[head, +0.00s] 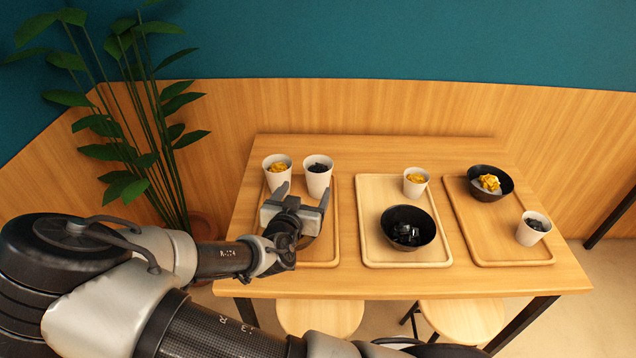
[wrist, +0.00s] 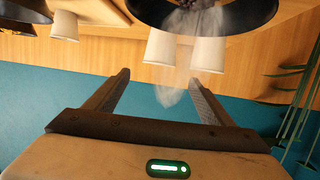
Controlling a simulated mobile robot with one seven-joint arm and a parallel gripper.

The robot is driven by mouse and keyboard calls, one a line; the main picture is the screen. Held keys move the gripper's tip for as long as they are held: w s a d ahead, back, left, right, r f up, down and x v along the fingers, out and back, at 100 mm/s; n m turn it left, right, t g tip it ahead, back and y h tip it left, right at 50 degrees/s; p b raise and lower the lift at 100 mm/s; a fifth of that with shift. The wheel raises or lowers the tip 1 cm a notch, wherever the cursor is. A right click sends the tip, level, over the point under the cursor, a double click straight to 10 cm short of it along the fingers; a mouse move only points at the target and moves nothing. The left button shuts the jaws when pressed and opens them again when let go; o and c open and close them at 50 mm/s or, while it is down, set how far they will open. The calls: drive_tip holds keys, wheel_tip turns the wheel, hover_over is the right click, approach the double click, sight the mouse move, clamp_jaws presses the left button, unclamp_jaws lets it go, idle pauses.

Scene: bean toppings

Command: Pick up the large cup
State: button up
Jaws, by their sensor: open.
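Two white cups of similar size stand upright at the back of the left tray (head: 333,225). One cup (head: 277,178) holds yellow topping, and the other cup (head: 317,184), to its right, holds dark topping. Both look larger than the small white cup (head: 415,188) with yellow topping on the middle tray. My gripper (head: 302,193) is open and empty, in front of these two cups with its fingers pointing toward them. In the upside-down wrist view, the two cups (wrist: 160,47) (wrist: 208,55) show beyond the fingertips, apart from them.
A black bowl (wrist: 150,14) shows close in the wrist view; my gripper mostly hides that spot in the head view. The middle tray (head: 375,252) has a black bowl (head: 408,216). The right tray (head: 490,250) has a bowl (head: 476,184) and a white cup (head: 531,232).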

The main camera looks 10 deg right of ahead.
sight(315, 174)
drive_tip(key=x, duration=1)
drive_tip(key=shift+w+d+f+b, duration=0.1)
drive_tip(key=shift+d+b, duration=0.1)
drive_tip(key=shift+b, duration=0.2)
drive_tip(key=shift+x, duration=3.25)
drive_tip(key=c, duration=1.5)
wheel_tip(315, 174, up, 10)
drive_tip(key=shift+r+p, duration=0.15)
drive_tip(key=shift+p, duration=0.25)
drive_tip(key=shift+r+p, duration=0.8)
drive_tip(key=shift+r, duration=1)
